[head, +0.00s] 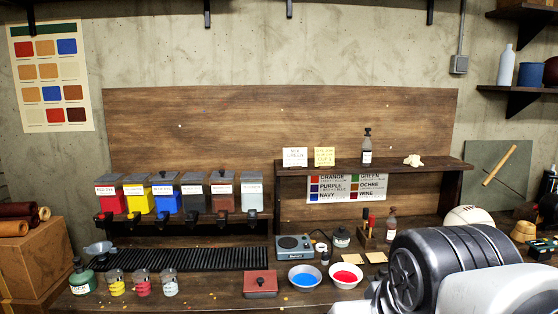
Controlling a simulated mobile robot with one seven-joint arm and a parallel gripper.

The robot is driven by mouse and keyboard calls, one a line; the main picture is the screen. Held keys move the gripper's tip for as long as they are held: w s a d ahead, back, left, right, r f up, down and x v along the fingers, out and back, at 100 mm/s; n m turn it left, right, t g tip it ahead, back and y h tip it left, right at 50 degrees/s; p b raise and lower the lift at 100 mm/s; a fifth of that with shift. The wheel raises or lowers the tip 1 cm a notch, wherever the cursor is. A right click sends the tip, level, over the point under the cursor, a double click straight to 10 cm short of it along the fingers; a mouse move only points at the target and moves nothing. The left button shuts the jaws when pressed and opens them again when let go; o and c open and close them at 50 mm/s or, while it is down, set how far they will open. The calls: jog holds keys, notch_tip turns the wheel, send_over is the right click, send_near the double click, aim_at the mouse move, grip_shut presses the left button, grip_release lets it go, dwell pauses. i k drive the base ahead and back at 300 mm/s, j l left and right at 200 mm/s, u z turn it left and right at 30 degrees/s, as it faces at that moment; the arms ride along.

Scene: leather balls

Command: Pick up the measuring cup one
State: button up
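My arm fills the lower right of the head view, far from these cups. My gripper itself does not show.
A green bottle (82,279) stands left of the cups, and a black ribbed mat (190,259) lies behind them. A red box (260,284), a blue-filled bowl (304,276) and a red-filled bowl (345,275) stand to the right. A scale (294,247) sits behind the bowls.

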aim_at(116, 283)
jog(key=u, duration=1.3)
jog(key=i+j+z, duration=0.1)
jog(key=i+j, duration=0.15)
jog(key=i+j+z, duration=0.1)
jog(key=j, duration=0.35)
jog(key=i, duration=0.1)
